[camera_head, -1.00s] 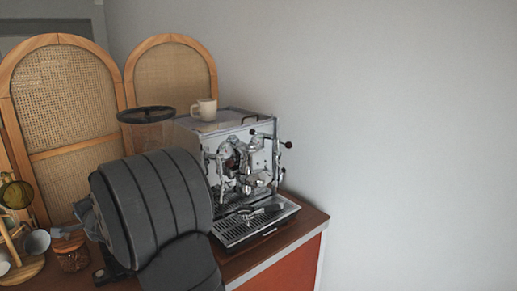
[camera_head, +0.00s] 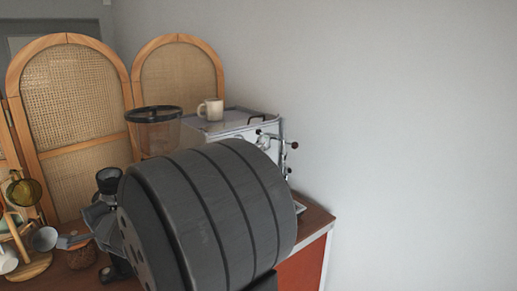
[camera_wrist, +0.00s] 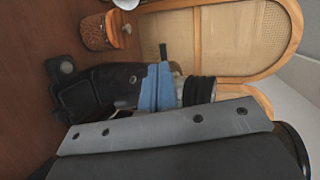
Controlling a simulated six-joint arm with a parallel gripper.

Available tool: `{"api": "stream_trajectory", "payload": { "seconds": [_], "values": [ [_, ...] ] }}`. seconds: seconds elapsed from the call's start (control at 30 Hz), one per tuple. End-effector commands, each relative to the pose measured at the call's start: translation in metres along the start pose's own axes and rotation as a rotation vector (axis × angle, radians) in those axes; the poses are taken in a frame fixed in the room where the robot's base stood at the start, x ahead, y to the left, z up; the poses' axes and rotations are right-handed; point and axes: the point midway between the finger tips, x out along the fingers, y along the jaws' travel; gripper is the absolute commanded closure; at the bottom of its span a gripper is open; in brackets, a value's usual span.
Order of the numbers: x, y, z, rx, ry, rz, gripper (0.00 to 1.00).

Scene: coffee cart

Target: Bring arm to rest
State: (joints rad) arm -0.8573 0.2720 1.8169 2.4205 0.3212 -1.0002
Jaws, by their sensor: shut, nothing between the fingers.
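My gripper (camera_head: 76,241) shows at the left in the head view, with its blue-grey fingers beside the end of my large dark ribbed arm link. In the wrist view the fingers (camera_wrist: 155,85) are together in the middle, with nothing seen between them. They point towards the jar side, clear of the espresso machine (camera_head: 237,125), which my arm link now mostly hides. Dark parts lie around the fingers; I cannot tell whether all of them are mine.
A jar of brown contents (camera_head: 82,257) stands near the fingers, and also shows in the wrist view (camera_wrist: 93,32). A cup rack (camera_head: 38,262) stands at far left. A mug (camera_head: 211,109) sits on the machine. A clear hopper (camera_head: 153,134) and rattan screens (camera_head: 78,95) stand behind.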

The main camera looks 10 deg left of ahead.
Motion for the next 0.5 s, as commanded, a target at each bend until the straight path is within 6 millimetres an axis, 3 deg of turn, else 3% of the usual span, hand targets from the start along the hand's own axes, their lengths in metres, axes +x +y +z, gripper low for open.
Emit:
{"api": "stream_trajectory", "payload": {
  "seconds": [0.27, 0.5],
  "values": [
    [-0.038, -0.001, 0.009, -0.001, 0.001, -0.001, 1.0],
    [0.001, 0.001, 0.0, 0.0, 0.0, 0.001, 1.0]
  ]
}}
